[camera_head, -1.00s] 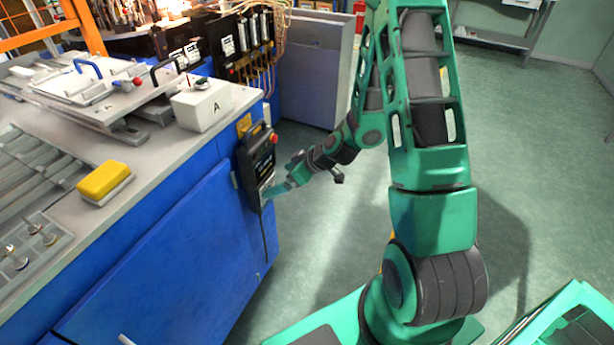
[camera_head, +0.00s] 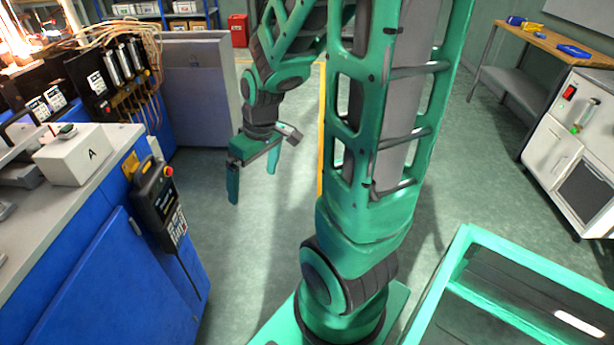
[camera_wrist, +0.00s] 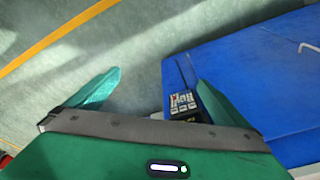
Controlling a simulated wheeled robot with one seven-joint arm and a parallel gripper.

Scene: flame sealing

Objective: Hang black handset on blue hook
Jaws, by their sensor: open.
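The black handset (camera_head: 160,208), with a red button at its top and a pale keypad, is upright against the end of the blue cabinet (camera_head: 100,270). A thin dark cord runs down from it. I cannot make out the blue hook; whatever holds the handset is hidden behind it. My gripper (camera_head: 252,178) is open and empty, hanging over the floor to the right of the handset with a clear gap. In the wrist view the handset's keypad end (camera_wrist: 183,103) shows beside the right finger of my gripper (camera_wrist: 150,82), partly hidden by it.
A grey cabinet (camera_head: 200,90) is behind. A white unit (camera_head: 575,150) and wooden bench (camera_head: 560,45) are at right. Green floor between is open, with a yellow line.

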